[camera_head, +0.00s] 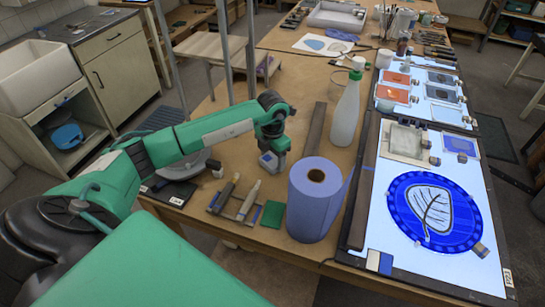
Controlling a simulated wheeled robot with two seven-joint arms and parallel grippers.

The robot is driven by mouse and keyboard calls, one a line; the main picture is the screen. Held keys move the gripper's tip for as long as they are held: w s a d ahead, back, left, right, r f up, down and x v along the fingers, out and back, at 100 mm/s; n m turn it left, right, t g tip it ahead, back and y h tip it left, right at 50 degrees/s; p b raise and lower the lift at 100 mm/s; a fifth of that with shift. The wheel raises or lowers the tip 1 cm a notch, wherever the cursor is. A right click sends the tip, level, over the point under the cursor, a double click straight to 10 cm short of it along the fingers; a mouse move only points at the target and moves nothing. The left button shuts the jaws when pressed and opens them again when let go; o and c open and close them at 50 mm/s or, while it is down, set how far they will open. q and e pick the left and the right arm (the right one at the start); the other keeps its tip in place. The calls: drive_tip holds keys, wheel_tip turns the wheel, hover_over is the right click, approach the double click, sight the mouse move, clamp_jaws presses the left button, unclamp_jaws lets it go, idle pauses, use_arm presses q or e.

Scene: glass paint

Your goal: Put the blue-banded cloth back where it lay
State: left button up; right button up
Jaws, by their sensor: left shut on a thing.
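My right gripper is not in view.
The blue paper roll (304,213) stands upright near a white bottle (346,112). A tool rest (233,200) and a green pad (272,214) lie in front of my gripper. A lit panel (405,262) with a round blue leaf piece (433,209) is at right.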

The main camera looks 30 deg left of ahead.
use_arm(q)
drive_tip(key=shift+f+b, duration=0.3)
drive_tip(key=o, duration=0.9)
drive_tip(key=shift+o, duration=0.2)
drive_tip(key=shift+r, duration=0.1)
drive_tip(key=shift+r, duration=0.3)
wheel_tip(320, 180, up, 13)
drive_tip(key=b, duration=0.4)
